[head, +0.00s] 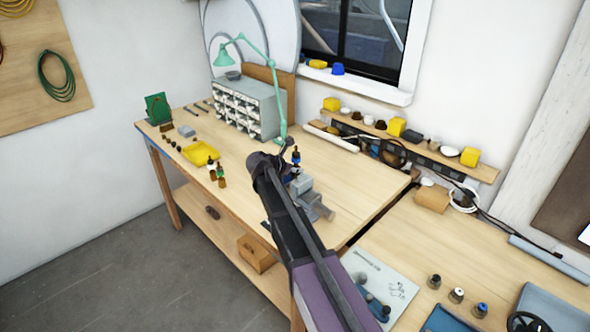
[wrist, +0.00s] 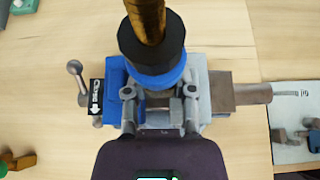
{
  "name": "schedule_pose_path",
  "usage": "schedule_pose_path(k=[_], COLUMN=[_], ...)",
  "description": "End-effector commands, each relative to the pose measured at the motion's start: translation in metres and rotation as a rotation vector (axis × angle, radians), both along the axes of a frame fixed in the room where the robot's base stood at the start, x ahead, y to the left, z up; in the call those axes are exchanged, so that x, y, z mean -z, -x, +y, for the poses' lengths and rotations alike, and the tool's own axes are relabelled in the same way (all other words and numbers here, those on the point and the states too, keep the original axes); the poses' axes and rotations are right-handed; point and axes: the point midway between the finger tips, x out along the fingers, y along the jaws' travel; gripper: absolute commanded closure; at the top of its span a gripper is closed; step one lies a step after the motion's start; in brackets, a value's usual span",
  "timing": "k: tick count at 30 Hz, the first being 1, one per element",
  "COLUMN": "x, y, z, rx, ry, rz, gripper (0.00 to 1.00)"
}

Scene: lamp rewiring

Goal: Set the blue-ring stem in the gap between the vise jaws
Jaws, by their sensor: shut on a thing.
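The blue-ring stem (wrist: 152,55) has a brass shaft, a black collar and a blue ring. My gripper (wrist: 160,95) is shut on it, and the stem stands about upright in the head view (head: 296,158). The vise (wrist: 222,92) is directly below, with a blue part on its left and a grey body on its right; it also shows in the head view (head: 318,207). My gripper and the stem cover the jaw gap, so I cannot tell whether the stem's lower end is in it or above it.
Two other stems (head: 221,177) stand by a yellow tray (head: 201,155) on the left. A green lamp (head: 279,110) and a drawer cabinet (head: 245,107) stand behind. The bench's front left is clear.

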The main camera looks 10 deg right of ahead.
Motion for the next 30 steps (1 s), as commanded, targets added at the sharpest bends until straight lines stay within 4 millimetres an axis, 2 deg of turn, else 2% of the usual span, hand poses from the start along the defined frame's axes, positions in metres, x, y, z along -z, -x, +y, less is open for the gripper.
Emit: schedule_pose_path(k=[1,4,29,30], x=[0.0064,0.0080,0.0100,0.0099], y=[0.0028,0.0031,0.0037,0.0037], z=[-0.0007,-0.0007,-0.0008,-0.0007], rx=[0.009,0.009,0.010,0.010], ry=[-0.014,-0.014,-0.015,-0.015], rz=[0.007,0.007,0.005,0.005], gripper=[1.00,1.00,1.00,0.57])
